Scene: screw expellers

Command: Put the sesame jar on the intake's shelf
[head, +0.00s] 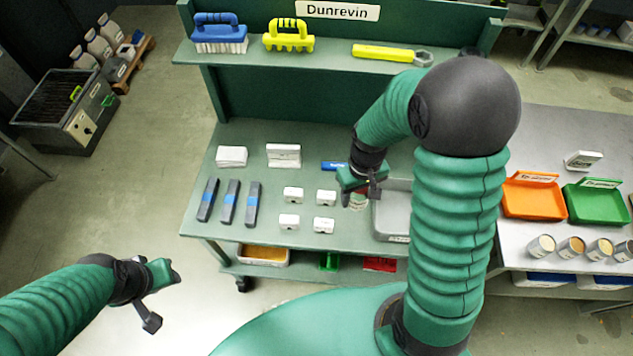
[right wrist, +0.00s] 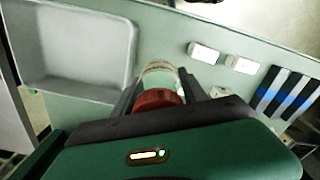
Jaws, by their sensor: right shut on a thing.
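My right gripper (head: 359,188) is shut on a small jar (head: 358,203) over the green bench, just left of the grey tray. In the right wrist view the jar's red lid (right wrist: 157,99) sits between the fingers (right wrist: 166,94), with pale glass (right wrist: 160,70) beyond it. Its label cannot be read, and I cannot tell whether its base touches the bench. My left gripper (head: 166,298) is open and empty, low at the left, away from the bench. No sign marks an intake; the green bench has a raised shelf (head: 335,62) under a "Dunrevin" sign (head: 337,11).
White boxes (head: 293,194) and several dark blue-banded tools (head: 230,202) lie on the bench left of the jar. A grey tray (head: 391,222) is at its right. Brushes (head: 219,35) and a yellow wrench (head: 388,53) occupy the raised shelf. Orange (head: 533,201) and green trays (head: 595,205) stand right.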

